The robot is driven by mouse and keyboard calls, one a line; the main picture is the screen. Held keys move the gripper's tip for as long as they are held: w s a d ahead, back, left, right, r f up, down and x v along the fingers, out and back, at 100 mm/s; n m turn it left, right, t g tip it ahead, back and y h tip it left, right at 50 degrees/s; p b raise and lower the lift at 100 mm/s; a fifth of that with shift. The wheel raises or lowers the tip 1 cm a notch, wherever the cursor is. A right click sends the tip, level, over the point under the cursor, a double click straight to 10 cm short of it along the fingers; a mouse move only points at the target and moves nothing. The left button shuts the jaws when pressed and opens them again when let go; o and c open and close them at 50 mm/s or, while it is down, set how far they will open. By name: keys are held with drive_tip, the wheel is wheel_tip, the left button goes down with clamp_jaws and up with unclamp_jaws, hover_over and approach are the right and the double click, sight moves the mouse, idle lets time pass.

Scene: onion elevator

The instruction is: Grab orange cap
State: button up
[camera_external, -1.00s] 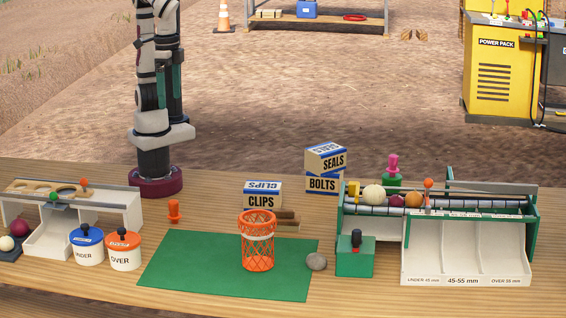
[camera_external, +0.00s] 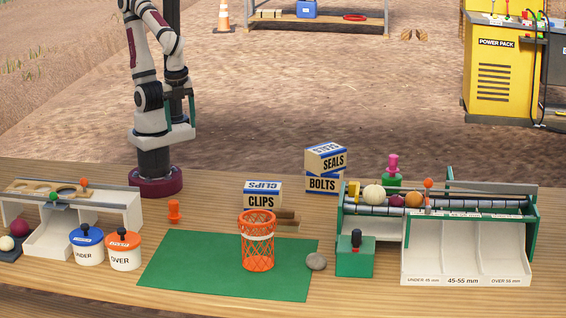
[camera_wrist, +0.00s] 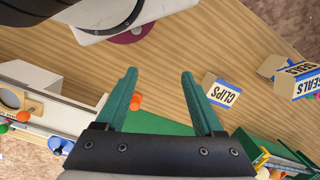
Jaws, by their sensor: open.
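My gripper (camera_external: 179,114) is open and empty, held above the table in front of my base. In the wrist view its two green fingers (camera_wrist: 158,76) are spread apart. A small upright orange peg-like piece (camera_external: 174,211) stands on the wood left of the green mat; in the wrist view it (camera_wrist: 135,102) shows beside the left finger, apparently well below it. A white pot marked OVER (camera_external: 124,258) wears an orange lid (camera_external: 123,240) with a black knob. Which of these the orange cap is, I cannot tell. My gripper touches neither.
A blue-lidded pot (camera_external: 87,247) stands beside the OVER pot. An orange mesh basket (camera_external: 257,243) is on the green mat (camera_external: 195,271). A white sorting rack (camera_external: 120,202) is left, a roller sorter (camera_external: 480,240) right, and boxes (camera_external: 263,195) behind the mat.

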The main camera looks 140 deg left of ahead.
wheel_tip(320, 180, down, 4)
drive_tip(key=d+n+g+h, duration=0.1)
drive_tip(key=n+g+h, duration=0.3)
drive_tip(key=n+h, duration=0.15)
drive_tip(key=n+t+h, duration=1.2)
drive_tip(key=n+h, duration=0.1)
drive_tip(key=n, duration=0.8)
approach(171, 209)
drive_tip(key=shift+y, duration=0.25)
drive_tip(key=s+a+r, duration=0.2)
drive_tip(key=shift+s+a+r, duration=0.15)
drive_tip(key=shift+s+a, duration=0.2)
drive_tip(key=shift+s, duration=0.05)
drive_tip(key=shift+w+d+f+n+t, duration=0.2)
drive_tip(key=shift+f+n+t, duration=0.15)
drive_tip(key=shift+n, duration=0.2)
drive_tip(key=x, duration=1)
drive_tip(key=shift+f, duration=0.15)
drive_tip(key=w+d, duration=0.1)
drive_tip(key=d, duration=0.2)
drive_tip(key=w+d+f, duration=0.1)
drive_tip(key=shift+w+d, duration=0.3)
drive_tip(key=shift+w, duration=0.05)
clamp_jaws()
